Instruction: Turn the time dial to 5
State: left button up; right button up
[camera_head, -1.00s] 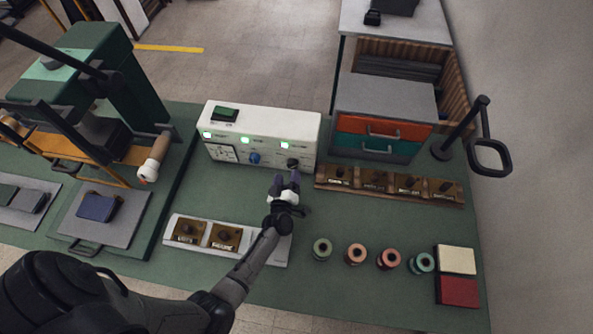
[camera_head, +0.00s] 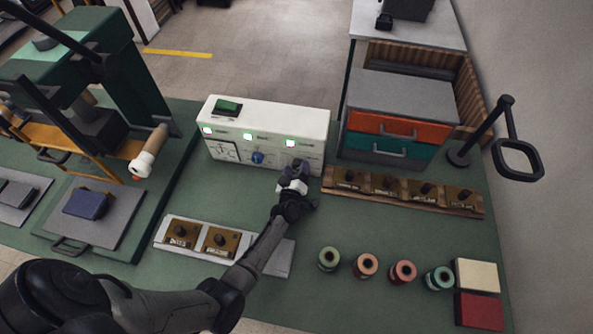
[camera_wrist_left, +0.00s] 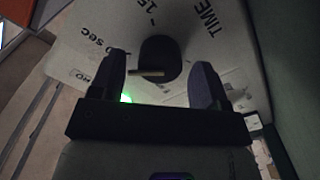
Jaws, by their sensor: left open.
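The white control box (camera_head: 265,120) stands at the back middle of the green bench. Its time dial is a dark knob (camera_wrist_left: 160,58) in the left wrist view, with a pale pointer line and the printed words TIME, 15 and sec around it. My left gripper (camera_head: 297,172) is at the right end of the box's front and hides the dial in the head view. In the left wrist view the left gripper (camera_wrist_left: 158,82) is open, with one finger on each side of the knob; contact cannot be told. A blue knob (camera_head: 257,158) sits left of the gripper. My right gripper is not in view.
A wooden rack of dark-handled stamps (camera_head: 400,190) stands just right of the box. A drawer unit (camera_head: 395,135) is behind it. A green press (camera_head: 100,90) stands left. The bench before the box is partly clear.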

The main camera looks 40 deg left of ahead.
pick_arm(q)
jog(key=shift+w+a, duration=0.1)
jog(key=shift+w, duration=0.05)
jog(key=shift+c, duration=0.3)
jog(key=c, duration=0.9)
jog(key=shift+o, duration=0.2)
